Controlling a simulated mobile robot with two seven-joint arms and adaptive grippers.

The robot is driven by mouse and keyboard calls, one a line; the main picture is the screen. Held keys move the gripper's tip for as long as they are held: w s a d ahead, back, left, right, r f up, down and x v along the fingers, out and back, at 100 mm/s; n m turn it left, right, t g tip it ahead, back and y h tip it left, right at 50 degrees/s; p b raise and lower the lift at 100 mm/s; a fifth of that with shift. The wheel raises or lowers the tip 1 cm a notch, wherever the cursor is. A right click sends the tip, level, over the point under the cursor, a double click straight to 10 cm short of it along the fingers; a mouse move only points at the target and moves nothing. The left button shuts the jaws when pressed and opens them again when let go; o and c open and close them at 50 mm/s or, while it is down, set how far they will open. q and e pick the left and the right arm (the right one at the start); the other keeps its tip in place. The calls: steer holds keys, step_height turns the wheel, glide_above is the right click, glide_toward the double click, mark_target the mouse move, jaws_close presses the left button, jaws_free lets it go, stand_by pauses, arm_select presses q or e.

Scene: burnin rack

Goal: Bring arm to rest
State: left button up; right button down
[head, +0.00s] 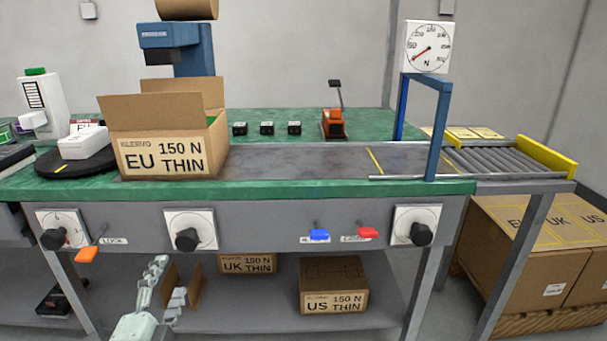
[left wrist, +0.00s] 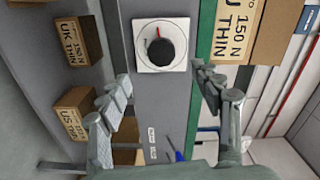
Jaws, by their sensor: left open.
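My left gripper (head: 168,282) is low in front of the bench, below the middle dial (head: 188,236) in the head view. Its fingers are spread and nothing is between them. In the left wrist view the open fingers (left wrist: 160,82) stand apart, with the middle dial's black knob (left wrist: 160,51) beyond them, not touched. My right gripper is not in view.
An open EU THIN box (head: 160,158) stands on the green bench (head: 300,186). UK THIN (head: 247,264) and US THIN (head: 334,302) boxes sit on the lower shelf. An orange lever (head: 87,255), a blue lever (head: 319,235) and a red lever (head: 368,232) stick out of the front panel.

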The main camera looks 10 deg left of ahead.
arm_select(q)
steer(key=s+f+n+g+p, duration=0.1)
steer(key=s+f+n+g, duration=0.25)
steer(key=f, duration=0.45)
steer(key=s+f+n+g+p, duration=0.1)
steer(key=s+f+n+g, duration=0.2)
steer(key=f+n+g, duration=0.35)
steer(key=s+d+f+n+g+h, duration=0.1)
steer(key=s+d+f+g+h, duration=0.2)
steer(key=s+d+f, duration=0.4)
steer(key=s+f+g, duration=0.1)
steer(key=s+f, duration=0.2)
steer(key=shift+d+f+p, duration=0.35)
steer(key=shift+d+p, duration=0.05)
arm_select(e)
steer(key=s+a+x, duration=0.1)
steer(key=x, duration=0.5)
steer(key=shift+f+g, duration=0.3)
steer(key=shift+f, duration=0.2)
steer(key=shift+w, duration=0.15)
